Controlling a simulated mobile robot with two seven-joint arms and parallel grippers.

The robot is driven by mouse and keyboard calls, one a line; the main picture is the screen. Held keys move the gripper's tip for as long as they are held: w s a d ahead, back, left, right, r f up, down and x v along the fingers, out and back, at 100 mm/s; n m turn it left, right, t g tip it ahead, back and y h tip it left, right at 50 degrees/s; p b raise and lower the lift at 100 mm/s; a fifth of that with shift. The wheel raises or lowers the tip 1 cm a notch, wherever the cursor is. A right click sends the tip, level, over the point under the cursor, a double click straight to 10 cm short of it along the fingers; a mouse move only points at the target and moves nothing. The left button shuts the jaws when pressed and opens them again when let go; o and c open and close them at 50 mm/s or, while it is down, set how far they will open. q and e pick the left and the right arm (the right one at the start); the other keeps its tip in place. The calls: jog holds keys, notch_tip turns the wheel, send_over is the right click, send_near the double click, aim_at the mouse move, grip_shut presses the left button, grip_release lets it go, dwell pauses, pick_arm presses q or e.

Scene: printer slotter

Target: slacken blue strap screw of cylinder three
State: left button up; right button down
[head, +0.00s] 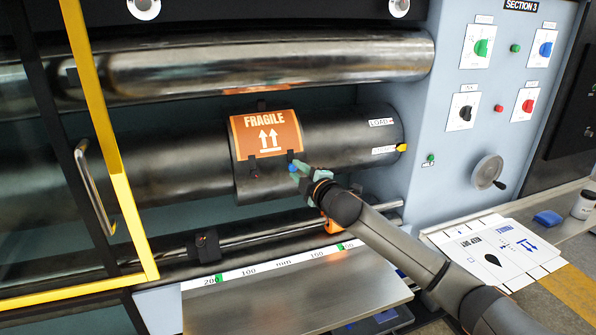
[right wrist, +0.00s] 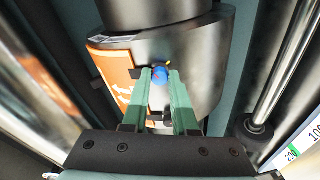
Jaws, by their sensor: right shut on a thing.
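A dark cylinder (head: 340,135) carries an orange FRAGILE plate (head: 266,135), held at its lower edge by small black strap clamps. The blue strap screw (head: 292,168) sits at the plate's lower right corner; in the right wrist view the blue screw head (right wrist: 159,74) shows between the green fingertips. My right gripper (head: 298,170) reaches in from the lower right and is shut on the blue screw. The right wrist view shows its two green fingers (right wrist: 160,82) on either side of the head. My left gripper is not in view.
A second black clamp (head: 254,168) sits to the left on the plate's edge. A yellow-framed door (head: 110,150) with a handle stands at the left. A shiny roller (head: 270,62) runs above, and a metal shelf (head: 300,290) with a millimetre scale lies below. A control panel (head: 500,90) is at the right.

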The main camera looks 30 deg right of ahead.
jog(key=n, duration=0.5)
jog(key=shift+r+n+g, duration=0.2)
jog(key=shift+n+g, duration=0.1)
jog(key=shift+n, duration=0.1)
jog(key=n, duration=0.5)
jog(key=shift+a+g, duration=0.1)
jog(key=shift+g, duration=0.3)
jog(key=c, duration=0.7)
grip_release()
jog(key=shift+w, duration=0.1)
jog(key=b+v, duration=0.2)
jog(key=v, duration=1)
jog(key=shift+s+a, duration=0.1)
jog(key=shift+s, duration=0.2)
